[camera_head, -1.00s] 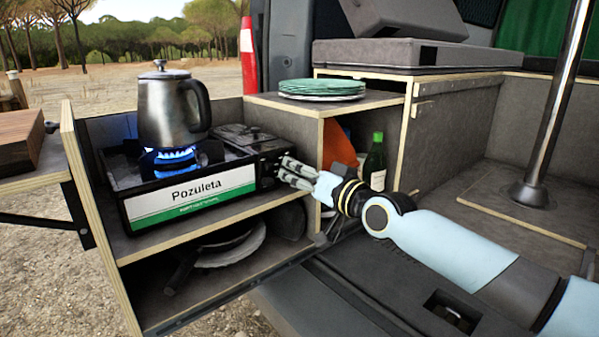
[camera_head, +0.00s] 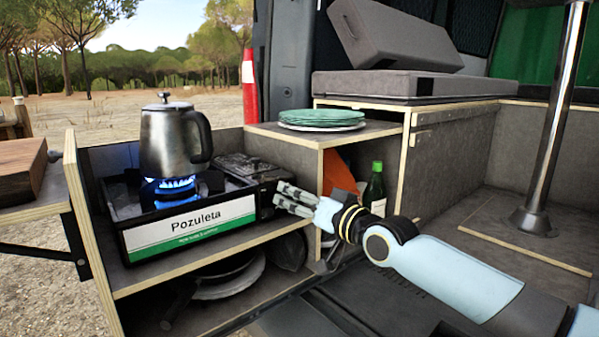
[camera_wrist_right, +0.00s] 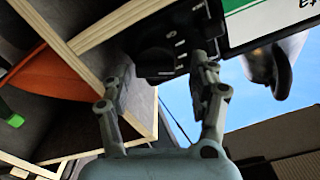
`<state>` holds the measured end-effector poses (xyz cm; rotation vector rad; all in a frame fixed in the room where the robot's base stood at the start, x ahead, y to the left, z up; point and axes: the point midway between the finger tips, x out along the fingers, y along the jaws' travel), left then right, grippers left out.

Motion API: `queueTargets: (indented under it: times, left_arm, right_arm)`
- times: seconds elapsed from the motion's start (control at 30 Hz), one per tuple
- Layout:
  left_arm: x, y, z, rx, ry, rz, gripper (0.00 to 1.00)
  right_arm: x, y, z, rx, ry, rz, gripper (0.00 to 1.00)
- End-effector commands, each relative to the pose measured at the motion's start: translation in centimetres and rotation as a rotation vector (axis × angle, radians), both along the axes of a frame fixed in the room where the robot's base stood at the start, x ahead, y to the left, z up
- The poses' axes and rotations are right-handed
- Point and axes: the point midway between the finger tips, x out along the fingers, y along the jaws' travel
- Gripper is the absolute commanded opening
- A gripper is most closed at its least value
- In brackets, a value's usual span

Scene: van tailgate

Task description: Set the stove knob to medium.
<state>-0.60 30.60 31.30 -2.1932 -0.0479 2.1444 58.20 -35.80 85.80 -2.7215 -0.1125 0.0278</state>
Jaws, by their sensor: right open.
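The portable stove (camera_head: 190,222) sits on the pull-out shelf with its white and green "Pozuleta" label facing me. Its burner shows a blue flame under a steel kettle (camera_head: 168,140). My right gripper (camera_head: 278,198) is open at the stove's black right-hand end. In the right wrist view the gripper (camera_wrist_right: 160,72) has its fingers apart, with the dark knob (camera_wrist_right: 155,62) showing between and beyond the fingertips. White marks show beside the knob. I cannot tell its setting or whether a finger touches it. In the head view my fingers hide the knob. My left gripper is not in view.
Green plates (camera_head: 322,117) are stacked on the cabinet top right of the stove. A green bottle (camera_head: 374,190) and an orange item (camera_head: 338,172) stand in the compartment below. Pans (camera_head: 228,280) lie under the stove shelf. A metal post (camera_head: 556,120) rises at right.

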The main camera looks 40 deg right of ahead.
Motion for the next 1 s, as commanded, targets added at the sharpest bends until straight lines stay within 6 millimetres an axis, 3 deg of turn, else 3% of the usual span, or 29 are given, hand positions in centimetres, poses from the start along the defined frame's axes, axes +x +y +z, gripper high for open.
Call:
queueTargets:
  times: [0.13,0.3,0.5,1.0]
  left_arm:
    - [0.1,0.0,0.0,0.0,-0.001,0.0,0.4]
    - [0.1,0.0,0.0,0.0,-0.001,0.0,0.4]
    - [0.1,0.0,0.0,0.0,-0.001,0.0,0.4]
    - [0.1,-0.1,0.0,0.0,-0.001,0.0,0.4]
  right_arm:
    - [0.0,0.0,1.6,-0.004,-0.004,-0.004,0.61]
    - [0.0,-0.1,5.6,-0.005,-0.007,-0.003,0.61]
    - [0.0,-0.1,8.3,-0.001,-0.004,-0.004,0.61]
    - [0.0,-0.1,9.0,0.002,-0.001,-0.005,0.61]
